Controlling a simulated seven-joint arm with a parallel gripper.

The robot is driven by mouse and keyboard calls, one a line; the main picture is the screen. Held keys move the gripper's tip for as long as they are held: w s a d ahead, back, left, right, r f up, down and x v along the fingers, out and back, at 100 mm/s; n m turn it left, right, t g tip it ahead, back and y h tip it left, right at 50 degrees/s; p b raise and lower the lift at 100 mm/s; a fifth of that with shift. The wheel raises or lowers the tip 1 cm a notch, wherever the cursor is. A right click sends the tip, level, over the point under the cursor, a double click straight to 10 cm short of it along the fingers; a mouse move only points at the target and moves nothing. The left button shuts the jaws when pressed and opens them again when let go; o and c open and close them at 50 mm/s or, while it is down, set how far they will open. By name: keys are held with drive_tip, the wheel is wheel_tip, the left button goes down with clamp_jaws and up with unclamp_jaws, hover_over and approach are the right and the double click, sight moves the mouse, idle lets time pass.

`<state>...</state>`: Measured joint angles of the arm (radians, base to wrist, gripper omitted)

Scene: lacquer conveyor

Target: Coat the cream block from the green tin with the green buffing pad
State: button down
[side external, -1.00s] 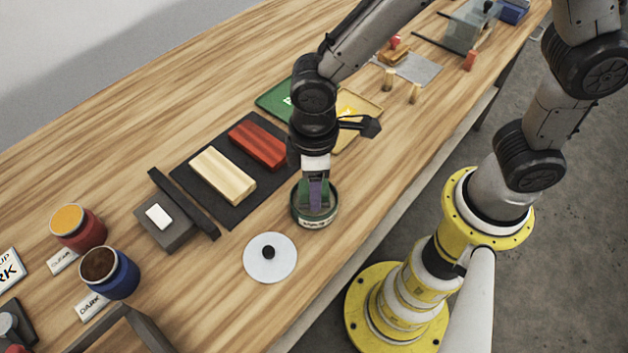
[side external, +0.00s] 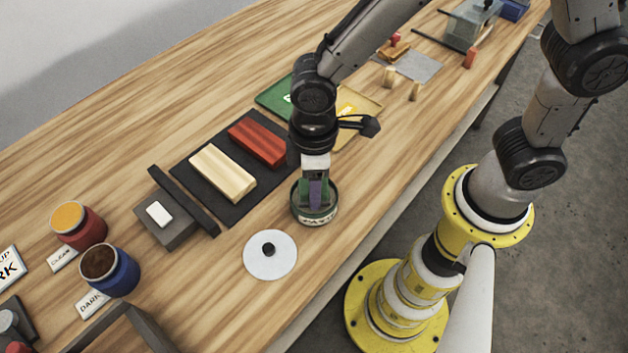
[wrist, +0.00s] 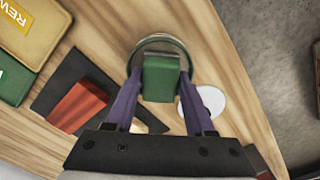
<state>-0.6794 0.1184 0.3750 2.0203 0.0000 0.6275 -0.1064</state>
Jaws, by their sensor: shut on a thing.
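The cream block (side external: 222,173) lies on a dark mat (side external: 233,217), beside a red block (side external: 257,142). The green tin (side external: 316,215) stands open on the table to the right of the mat. My gripper (side external: 316,192) is at the tin's mouth, pointing down. In the wrist view my gripper (wrist: 161,92) is shut on the green buffing pad (wrist: 161,78), which sits within the tin's rim (wrist: 163,40). The pad's underside and the inside of the tin are mostly hidden, so I cannot tell whether the pad touches the paste.
A white round lid (side external: 270,254) with a black knob lies in front of the tin. A grey block with a white piece (side external: 159,215) and a dark bar are left of the mat. Red (side external: 78,227) and blue (side external: 109,270) tins stand farther left. Green and yellow trays are behind my arm.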

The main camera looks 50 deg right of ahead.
drive_tip(key=shift+f, duration=0.4)
idle(1.0)
drive_tip(key=shift+r, duration=0.1)
drive_tip(key=shift+r, duration=3.45)
